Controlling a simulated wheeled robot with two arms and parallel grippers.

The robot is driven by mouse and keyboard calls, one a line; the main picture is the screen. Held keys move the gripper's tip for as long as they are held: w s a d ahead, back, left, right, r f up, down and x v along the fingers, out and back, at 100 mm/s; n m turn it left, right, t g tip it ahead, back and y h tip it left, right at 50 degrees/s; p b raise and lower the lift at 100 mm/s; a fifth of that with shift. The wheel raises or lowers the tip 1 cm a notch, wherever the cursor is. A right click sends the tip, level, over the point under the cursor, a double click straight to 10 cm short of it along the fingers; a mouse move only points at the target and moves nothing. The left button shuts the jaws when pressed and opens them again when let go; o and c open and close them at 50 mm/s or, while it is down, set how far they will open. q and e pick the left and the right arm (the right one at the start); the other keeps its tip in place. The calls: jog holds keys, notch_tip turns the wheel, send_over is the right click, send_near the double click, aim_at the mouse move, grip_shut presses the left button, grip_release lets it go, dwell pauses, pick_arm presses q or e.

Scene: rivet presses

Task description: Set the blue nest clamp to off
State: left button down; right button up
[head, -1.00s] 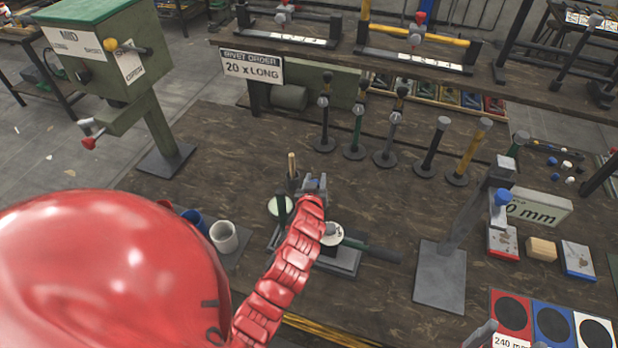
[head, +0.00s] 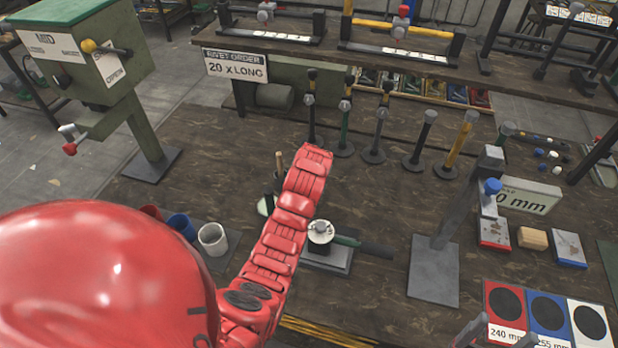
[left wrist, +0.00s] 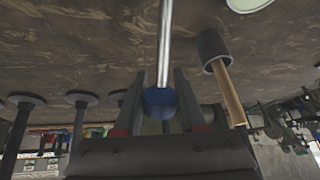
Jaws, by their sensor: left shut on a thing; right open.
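In the left wrist view, a bright metal lever rod ends in a blue knob (left wrist: 160,103). My left gripper (left wrist: 162,98) is shut on this blue knob, one dark finger at each side. In the head view my red left arm reaches over the bench and hides this gripper and the knob. My right gripper (head: 500,338) shows only by its fingertips at the bottom right edge; it is open and empty. The base of the lever is out of the wrist view, so its off mark cannot be seen.
A fixture with a dark handle (head: 375,250) lies right of my arm. A grey press stand (head: 435,270) is farther right, cups (head: 212,240) at left.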

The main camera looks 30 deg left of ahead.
pick_arm(q)
jog(key=shift+f, duration=0.15)
dwell(0.3)
jog(key=c, duration=0.9)
grip_release()
jog(key=o, duration=0.4)
jog(key=shift+w+f, duration=0.1)
jog(key=shift+w, duration=0.05)
jog(key=b+v, duration=0.2)
jog(key=v, duration=0.4)
jog(key=shift+b, duration=0.3)
jog(key=shift+p+v, duration=5.75)
jog(key=shift+p, duration=0.55)
